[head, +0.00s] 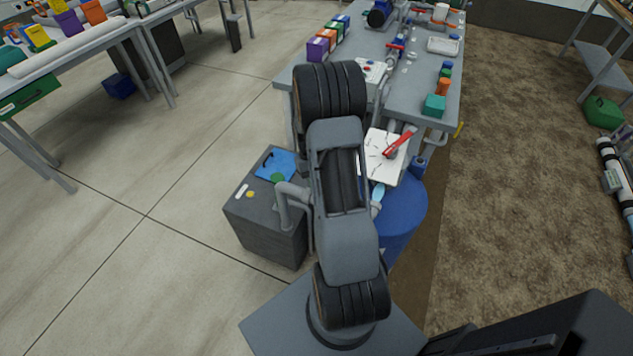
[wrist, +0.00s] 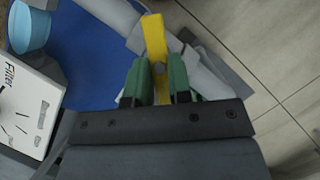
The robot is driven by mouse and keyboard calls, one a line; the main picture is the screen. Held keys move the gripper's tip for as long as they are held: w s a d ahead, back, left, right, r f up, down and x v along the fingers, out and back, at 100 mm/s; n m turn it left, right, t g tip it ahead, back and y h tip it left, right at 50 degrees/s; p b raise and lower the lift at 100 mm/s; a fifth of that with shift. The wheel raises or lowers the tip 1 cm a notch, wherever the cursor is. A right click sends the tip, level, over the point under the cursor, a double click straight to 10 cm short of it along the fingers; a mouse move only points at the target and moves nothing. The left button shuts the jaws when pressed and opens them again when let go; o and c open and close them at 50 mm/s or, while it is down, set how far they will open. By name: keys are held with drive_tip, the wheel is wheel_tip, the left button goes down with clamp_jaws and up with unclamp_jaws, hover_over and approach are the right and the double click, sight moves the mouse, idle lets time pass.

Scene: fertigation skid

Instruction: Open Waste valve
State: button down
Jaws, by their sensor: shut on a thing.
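In the wrist view, my gripper (wrist: 159,66) has its green fingers closed on a yellow lever (wrist: 153,35), with one finger on each side of it. The lever's far end sticks out beyond the fingertips. A grey pipe or valve body (wrist: 205,72) lies behind and beside the lever. No label naming the valve is readable, so I cannot confirm that it is the Waste valve. In the head view my arm hides the gripper and this lever.
A white panel marked "Filter" (wrist: 28,105) and a light blue cup-like piece (wrist: 29,27) are left of the gripper. A blue drum (head: 408,215) stands by the bench end. A grey box (head: 268,226) stands left of my arm. Open floor (head: 150,180) lies further left.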

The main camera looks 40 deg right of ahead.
drive_tip(key=n+h, duration=0.1)
drive_tip(key=n, duration=0.3)
drive_tip(key=shift+a+n+h, duration=0.15)
drive_tip(key=shift+n+h, duration=0.15)
drive_tip(key=shift+h, duration=0.1)
drive_tip(key=shift+a+n+h, duration=0.1)
drive_tip(key=shift+n+h, duration=0.7)
drive_tip(key=shift+n, duration=1.2)
drive_tip(key=c, duration=1)
unclamp_jaws()
drive_tip(key=shift+c, duration=0.2)
drive_tip(key=shift+t, duration=0.3)
drive_tip(key=v, duration=1.3)
drive_tip(key=shift+r, duration=0.35)
drive_tip(key=shift+w+a, duration=0.1)
drive_tip(key=shift+a, duration=0.05)
